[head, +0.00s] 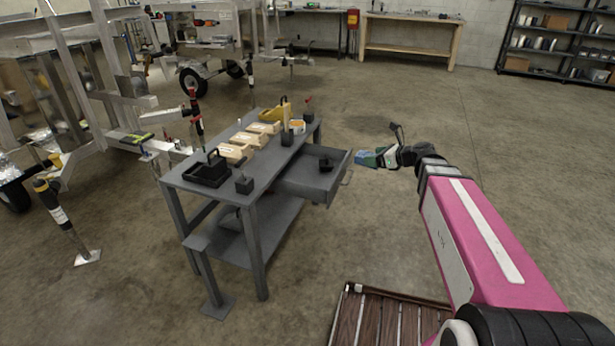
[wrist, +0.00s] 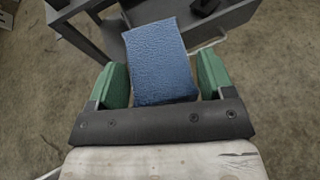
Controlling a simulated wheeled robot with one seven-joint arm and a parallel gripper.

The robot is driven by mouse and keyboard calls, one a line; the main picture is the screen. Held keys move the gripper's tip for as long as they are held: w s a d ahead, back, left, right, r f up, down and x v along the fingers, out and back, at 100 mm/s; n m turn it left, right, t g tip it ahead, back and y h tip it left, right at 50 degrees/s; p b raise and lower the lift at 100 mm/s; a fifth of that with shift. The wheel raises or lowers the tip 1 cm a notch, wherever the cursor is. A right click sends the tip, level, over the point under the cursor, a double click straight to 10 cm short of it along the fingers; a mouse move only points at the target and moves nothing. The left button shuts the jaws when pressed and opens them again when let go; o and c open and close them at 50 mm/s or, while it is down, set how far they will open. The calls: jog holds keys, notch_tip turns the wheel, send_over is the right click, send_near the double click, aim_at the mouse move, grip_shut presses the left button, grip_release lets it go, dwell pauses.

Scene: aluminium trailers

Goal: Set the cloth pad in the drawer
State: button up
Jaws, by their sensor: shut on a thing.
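The cloth pad is a blue, textured, flat piece (wrist: 158,60), held between the two green fingers of my gripper (wrist: 163,85) in the wrist view. In the head view my gripper (head: 376,158) is shut on the blue pad (head: 367,158), just right of the open drawer and apart from it. The grey drawer (head: 318,185) is pulled out from the right side of the grey workbench (head: 257,200). A small black object (head: 326,163) sits inside it. Part of the drawer (wrist: 225,27) shows beyond the pad in the wrist view, partly hidden by the pad.
The bench top holds a black tray (head: 208,172), several wooden boxes (head: 236,150), a yellow item (head: 270,114) and small dark blocks. A slatted wooden pallet (head: 385,318) lies on the floor in front. Trailers stand at left. The floor right of the drawer is clear.

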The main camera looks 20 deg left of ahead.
jog(key=a, duration=0.6)
jog(key=s+a+f+n+g, duration=0.1)
jog(key=a, duration=0.6)
jog(key=s+a+n+g, duration=0.1)
jog(key=a, duration=0.6)
jog(key=shift+a+f+y, duration=0.1)
jog(key=shift+f+y, duration=0.25)
jog(key=shift+y, duration=0.05)
jog(key=shift+w+d+f, duration=0.35)
jog(key=shift+w+f, duration=1.5)
jog(key=shift+w+d+f, duration=0.35)
jog(key=shift+w+f, duration=1.45)
jog(key=shift+w, duration=0.05)
jog(key=shift+w+d+f, duration=0.35)
jog(key=shift+w+f, duration=1.5)
jog(key=shift+f, duration=0.6)
jog(key=o, duration=0.9)
jog(key=shift+r, duration=0.1)
